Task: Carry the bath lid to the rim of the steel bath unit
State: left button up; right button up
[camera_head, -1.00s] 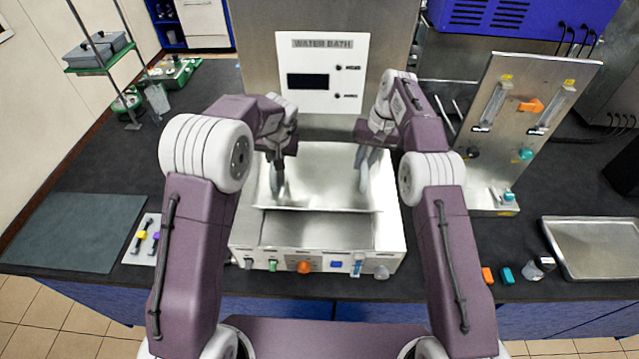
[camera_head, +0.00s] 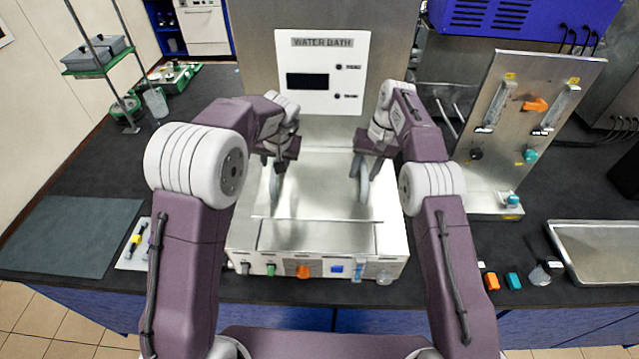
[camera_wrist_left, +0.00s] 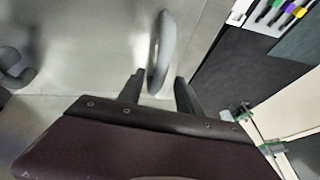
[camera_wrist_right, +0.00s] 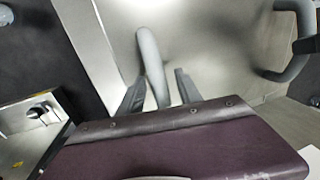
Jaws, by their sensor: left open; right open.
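The bath lid (camera_head: 318,190) is a pale steel panel with a grey loop handle near each end. It lies over the back part of the steel bath unit (camera_head: 318,268), and its front edge leaves a strip of the basin open. My left gripper (camera_head: 279,163) is open, with the left handle (camera_wrist_left: 162,45) standing between its fingers (camera_wrist_left: 160,88). My right gripper (camera_head: 364,162) is open, with the right handle (camera_wrist_right: 150,60) between its fingers (camera_wrist_right: 158,92). Whether the lid fully touches the rim is hard to tell.
The bath's control panel (camera_head: 322,75) rises behind the lid. A steel flow-meter panel (camera_head: 525,130) stands to the right, and a metal tray (camera_head: 600,250) lies at the right edge.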

pick_arm(q)
jog(key=v, duration=0.8)
jog(key=shift+s, duration=0.15)
